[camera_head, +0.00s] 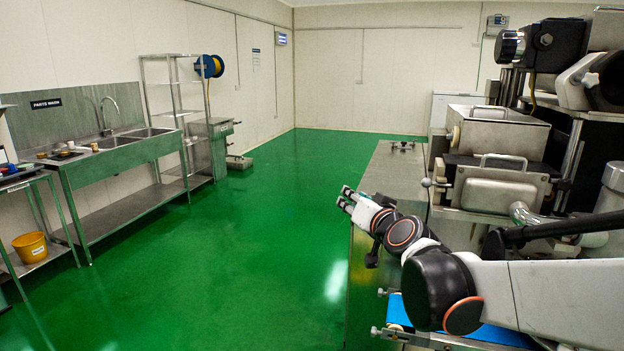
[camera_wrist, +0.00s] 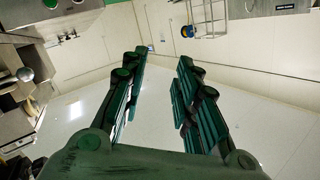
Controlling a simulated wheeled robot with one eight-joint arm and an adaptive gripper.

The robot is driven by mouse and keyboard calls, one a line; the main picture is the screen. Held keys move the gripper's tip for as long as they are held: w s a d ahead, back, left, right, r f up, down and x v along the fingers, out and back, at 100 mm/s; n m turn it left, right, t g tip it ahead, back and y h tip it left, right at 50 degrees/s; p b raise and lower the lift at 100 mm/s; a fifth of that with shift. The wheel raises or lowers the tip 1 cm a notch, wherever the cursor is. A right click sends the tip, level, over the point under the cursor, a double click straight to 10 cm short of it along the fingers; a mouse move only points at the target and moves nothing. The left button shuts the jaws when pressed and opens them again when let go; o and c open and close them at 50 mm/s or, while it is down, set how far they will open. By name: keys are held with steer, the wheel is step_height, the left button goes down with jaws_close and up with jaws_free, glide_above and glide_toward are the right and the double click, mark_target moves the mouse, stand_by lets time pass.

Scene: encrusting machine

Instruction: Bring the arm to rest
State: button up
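My arm reaches in from the right side of the head view, bent at its dark joints. My gripper (camera_head: 346,200) is out over the left edge of the steel machine's bench, pointing left toward the open room. In the wrist view, the two dark green fingers of my gripper (camera_wrist: 161,62) stand apart with nothing between them. The wrist picture is upside down, with wall and ceiling behind the fingers. I see no object held or touched by the gripper.
The steel bench (camera_head: 395,172) and encrusting machine (camera_head: 495,195) stand close on the right. A blue conveyor belt (camera_head: 398,312) lies below my arm. The green floor (camera_head: 255,235) is clear in the middle. A sink unit (camera_head: 125,143) and a shelf rack (camera_head: 175,115) line the left wall.

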steer(key=s+d+f+g+h, duration=0.1)
steer(key=s+d+f+g, duration=0.2)
steer(key=s, duration=0.7)
steer(key=s+d+f+n+g+h, duration=0.1)
steer(key=s+d+f+g, duration=0.2)
steer(key=s+f, duration=0.3)
steer(key=s+d+f+n+g+h, duration=0.1)
steer(key=s+d+f+g+h, duration=0.1)
steer(key=s, duration=1.4)
step_height(320, 180, down, 4)
steer(key=shift+s+d+r+g, duration=0.2)
steer(key=shift+d+g, duration=0.3)
steer(key=shift+d, duration=0.65)
steer(key=shift+w+d, duration=0.1)
